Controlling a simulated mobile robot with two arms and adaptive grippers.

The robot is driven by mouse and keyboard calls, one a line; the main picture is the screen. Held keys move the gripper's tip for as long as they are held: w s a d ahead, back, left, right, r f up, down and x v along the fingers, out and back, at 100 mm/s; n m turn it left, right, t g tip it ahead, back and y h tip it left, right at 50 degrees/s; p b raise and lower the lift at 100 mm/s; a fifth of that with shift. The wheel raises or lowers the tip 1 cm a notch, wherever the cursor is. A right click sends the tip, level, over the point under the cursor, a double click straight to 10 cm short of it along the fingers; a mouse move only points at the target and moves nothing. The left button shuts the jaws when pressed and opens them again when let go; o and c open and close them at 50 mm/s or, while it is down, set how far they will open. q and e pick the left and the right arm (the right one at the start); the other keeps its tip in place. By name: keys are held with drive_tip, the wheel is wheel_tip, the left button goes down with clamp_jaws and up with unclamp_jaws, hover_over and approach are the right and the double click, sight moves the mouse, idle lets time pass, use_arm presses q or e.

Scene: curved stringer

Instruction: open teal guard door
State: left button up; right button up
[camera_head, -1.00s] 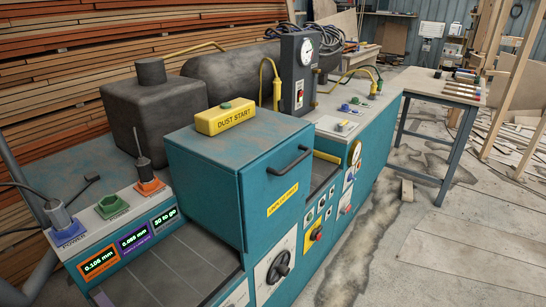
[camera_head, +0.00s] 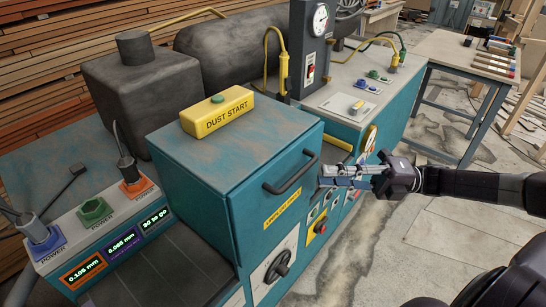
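The teal guard door (camera_head: 257,213) is the front face of the boxy teal guard on the machine, and it looks shut. It has a black bar handle (camera_head: 290,174) near its upper right and a yellow label (camera_head: 282,211) below. My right gripper (camera_head: 321,175) is just right of the handle, its fingers pointing left toward the door's right edge. It appears apart from the handle and holds nothing that I can see. Its fingers overlap in this view, so their opening is unclear. My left gripper is out of view.
A yellow DUST START box (camera_head: 218,112) sits on the guard's top. A black handwheel (camera_head: 278,266) and a red knob (camera_head: 320,227) are on the front below. A grey gauge post (camera_head: 313,55) stands behind. The concrete floor right of the machine is mostly clear.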

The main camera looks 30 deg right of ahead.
sight(298, 173)
drive_tip(key=shift+n+g, duration=0.3)
drive_tip(key=shift+g, duration=0.1)
drive_tip(key=x, duration=0.5)
drive_tip(key=r+x, duration=0.1)
drive_tip(key=x, duration=0.1)
drive_tip(key=shift+s+a+r+p, duration=0.15)
drive_tip(key=shift+s+a+p, duration=0.05)
drive_tip(key=shift+a+p, duration=0.2)
drive_tip(key=shift+w+a, duration=0.1)
drive_tip(key=shift+a, duration=0.2)
drive_tip(key=shift+c, duration=0.4)
clamp_jaws()
